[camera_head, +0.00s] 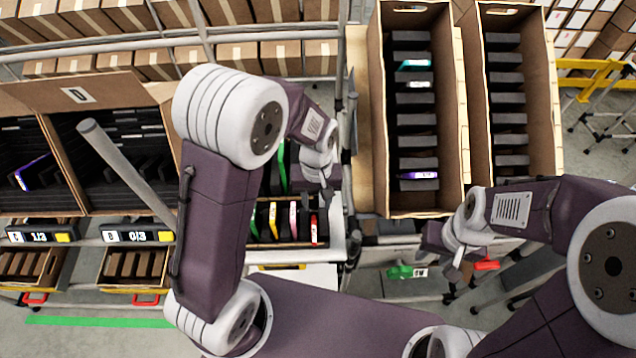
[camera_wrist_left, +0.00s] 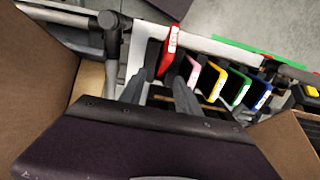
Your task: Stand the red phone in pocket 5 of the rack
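The red phone (camera_head: 313,229) stands at the right end of a row of coloured phones in the dark rack (camera_head: 290,243). In the left wrist view the red phone (camera_wrist_left: 169,52) is at the left end of that row, close to my left fingertips. My left gripper (camera_head: 325,165) hangs over the rack area. In the left wrist view its two fingers (camera_wrist_left: 163,82) are spread, with no phone clearly clamped between them. My right gripper (camera_head: 442,240) is at the right, below the tall cartons; its fingers are too unclear to judge. Pocket numbers are not readable.
Pink (camera_wrist_left: 192,72), yellow (camera_wrist_left: 216,84), green (camera_wrist_left: 239,92) and blue (camera_wrist_left: 263,97) phones stand beside the red one. Cardboard walls (camera_wrist_left: 35,70) flank the left wrist view. Tall tilted cartons (camera_head: 376,110) with dark dividers stand right of my left arm.

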